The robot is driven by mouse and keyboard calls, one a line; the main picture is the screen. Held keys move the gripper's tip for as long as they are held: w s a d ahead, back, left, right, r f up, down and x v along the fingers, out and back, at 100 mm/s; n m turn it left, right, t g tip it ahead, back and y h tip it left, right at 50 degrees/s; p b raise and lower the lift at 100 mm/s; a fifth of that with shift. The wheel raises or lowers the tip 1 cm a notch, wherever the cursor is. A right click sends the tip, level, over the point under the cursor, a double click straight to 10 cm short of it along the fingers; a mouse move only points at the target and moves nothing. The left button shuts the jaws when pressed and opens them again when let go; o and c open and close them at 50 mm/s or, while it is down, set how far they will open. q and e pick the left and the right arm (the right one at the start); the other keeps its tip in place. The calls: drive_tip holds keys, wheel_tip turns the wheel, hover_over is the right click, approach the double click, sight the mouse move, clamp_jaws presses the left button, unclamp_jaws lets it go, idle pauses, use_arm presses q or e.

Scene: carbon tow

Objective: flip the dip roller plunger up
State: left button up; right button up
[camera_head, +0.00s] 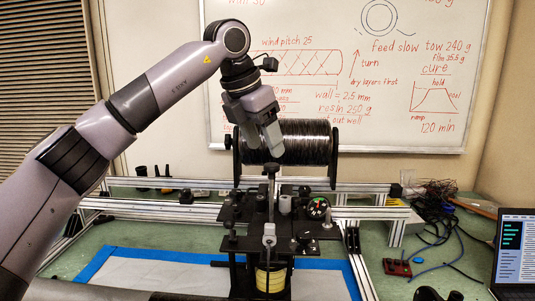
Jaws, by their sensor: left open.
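The black winding rig (240,212) stands in the middle of the bench with small rollers and brackets on it. A short upright grey lever (269,238) sits at its front, and a thin upright rod with a dark top (271,172) stands behind it. I cannot tell for sure which part is the dip roller plunger. My left gripper (267,147) is open and points down, above the rod and in front of the black tow spool (305,142). It appears empty and apart from the rig. My right gripper is not in view.
Aluminium rails (160,209) cross the bench behind and beside the rig. A yellow-wound reel (270,279) sits low at its front. A blue-edged white sheet (150,276) lies below. Tangled cables (440,200), a red box (397,267) and a laptop (516,250) are at the right.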

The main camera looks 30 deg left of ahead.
use_arm(q)
drive_tip(key=shift+v, duration=1.65)
